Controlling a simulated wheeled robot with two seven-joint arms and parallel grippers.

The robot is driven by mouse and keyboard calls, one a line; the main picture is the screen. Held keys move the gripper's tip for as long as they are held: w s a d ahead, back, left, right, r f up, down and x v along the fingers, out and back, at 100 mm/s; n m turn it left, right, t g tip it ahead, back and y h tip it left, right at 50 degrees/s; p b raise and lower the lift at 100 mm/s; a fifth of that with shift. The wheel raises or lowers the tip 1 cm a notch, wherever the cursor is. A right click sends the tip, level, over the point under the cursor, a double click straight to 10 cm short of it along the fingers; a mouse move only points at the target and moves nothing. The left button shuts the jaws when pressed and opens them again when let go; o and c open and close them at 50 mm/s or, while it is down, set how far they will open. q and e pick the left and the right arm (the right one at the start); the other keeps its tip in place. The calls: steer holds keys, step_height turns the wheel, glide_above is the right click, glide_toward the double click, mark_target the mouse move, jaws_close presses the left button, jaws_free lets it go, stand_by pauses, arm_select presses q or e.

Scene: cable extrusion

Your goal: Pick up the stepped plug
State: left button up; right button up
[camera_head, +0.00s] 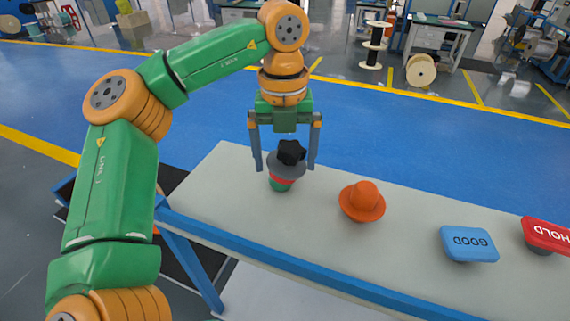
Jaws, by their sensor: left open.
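My left gripper (285,167) is open and points down, with one finger on each side of a small stacked piece on the table. This piece (286,169) has a black lobed knob on top, a wide grey part, a red band and a green base. It stands upright, and I see no clear contact with the fingers. An orange piece (362,202) with a rounded top and a wider rim stands to its right, apart from the gripper. I cannot tell for sure from the look which of the two is the stepped plug. My right gripper is not in view.
The grey table (410,210) has a blue front edge. A blue block marked GOOD (469,243) and a red block marked HOLD (547,235) stand at the right. The tabletop between the pieces is clear. Cable spools (421,70) and benches are far behind.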

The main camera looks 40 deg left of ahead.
arm_select(q)
steer(key=shift+s+f, duration=0.1)
steer(key=shift+f, duration=0.55)
steer(key=shift+w+f, duration=0.15)
steer(key=shift+w, duration=0.05)
steer(key=shift+w+a+f, duration=0.1)
steer(key=shift+w+a, duration=0.05)
steer(key=shift+a, duration=0.1)
steer(key=shift+w+a, duration=0.1)
steer(key=shift+a, duration=0.15)
steer(key=shift+c, duration=1.3)
steer(key=c, duration=0.7)
steer(key=shift+d, duration=0.3)
steer(key=shift+c, duration=1)
